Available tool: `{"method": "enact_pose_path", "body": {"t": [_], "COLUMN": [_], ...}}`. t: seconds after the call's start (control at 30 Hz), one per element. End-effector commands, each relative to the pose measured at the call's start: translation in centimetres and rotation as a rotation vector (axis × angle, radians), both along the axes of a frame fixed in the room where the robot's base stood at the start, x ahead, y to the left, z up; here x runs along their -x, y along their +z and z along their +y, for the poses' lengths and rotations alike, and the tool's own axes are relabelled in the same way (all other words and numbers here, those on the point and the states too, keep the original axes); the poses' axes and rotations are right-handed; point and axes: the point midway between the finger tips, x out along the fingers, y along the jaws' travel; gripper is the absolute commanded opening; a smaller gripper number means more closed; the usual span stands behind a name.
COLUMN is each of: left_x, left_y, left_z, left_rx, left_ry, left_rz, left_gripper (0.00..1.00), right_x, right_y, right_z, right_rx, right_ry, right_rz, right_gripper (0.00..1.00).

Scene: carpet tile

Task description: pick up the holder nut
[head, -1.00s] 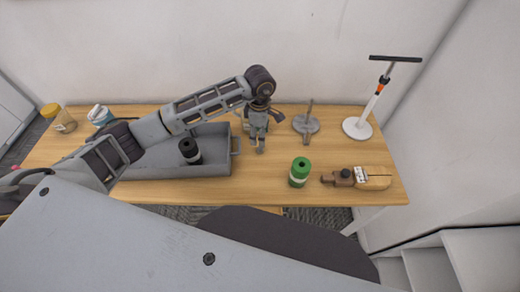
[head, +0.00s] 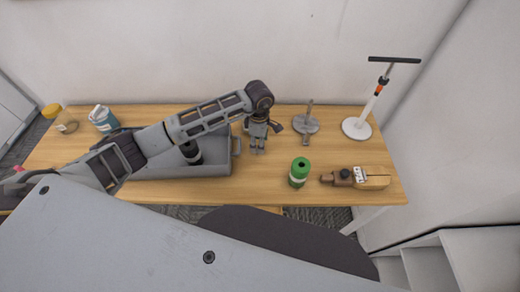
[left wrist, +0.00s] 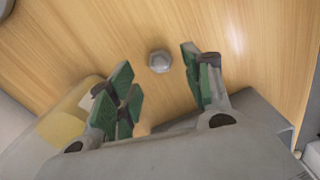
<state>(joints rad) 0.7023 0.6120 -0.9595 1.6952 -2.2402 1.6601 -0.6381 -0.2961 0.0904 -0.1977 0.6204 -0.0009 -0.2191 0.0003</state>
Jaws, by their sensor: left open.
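The holder nut (left wrist: 159,61) is a small grey hex nut lying flat on the wooden table in the left wrist view. My left gripper (left wrist: 156,78) is open, with its green-padded fingers spread to either side below the nut in the picture. The nut lies near the gap between the fingertips, apart from both pads. In the head view my left gripper (head: 258,150) points down over the table just right of the grey tray; I cannot make out the nut there. My right gripper is not in view.
The grey tray (head: 235,163) holds a black bottle (head: 191,153). A jar (head: 66,122) stands far left.

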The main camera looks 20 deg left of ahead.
Motion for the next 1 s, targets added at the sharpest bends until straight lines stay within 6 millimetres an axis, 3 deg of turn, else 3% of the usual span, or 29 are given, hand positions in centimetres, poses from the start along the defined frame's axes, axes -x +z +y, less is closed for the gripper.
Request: {"method": "enact_pose_path", "body": {"t": [0.33, 0.83, 1.0], "left_x": [0.2, 0.1, 0.1], "left_y": [-3.0, -3.2, -3.2], "left_z": [0.1, 0.1, 0.1], "left_rx": [0.000, 0.000, 0.000], "left_ry": [0.001, 0.001, 0.001], "left_rz": [0.001, -0.001, -0.001], "left_gripper": [0.50, 0.50, 0.29], "right_x": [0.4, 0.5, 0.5], "right_y": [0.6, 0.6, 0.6], "right_z": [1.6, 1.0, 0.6], "right_rx": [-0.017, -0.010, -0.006], "right_ry": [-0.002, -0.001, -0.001], "right_rz": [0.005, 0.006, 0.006], "right_gripper": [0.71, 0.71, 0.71]}}
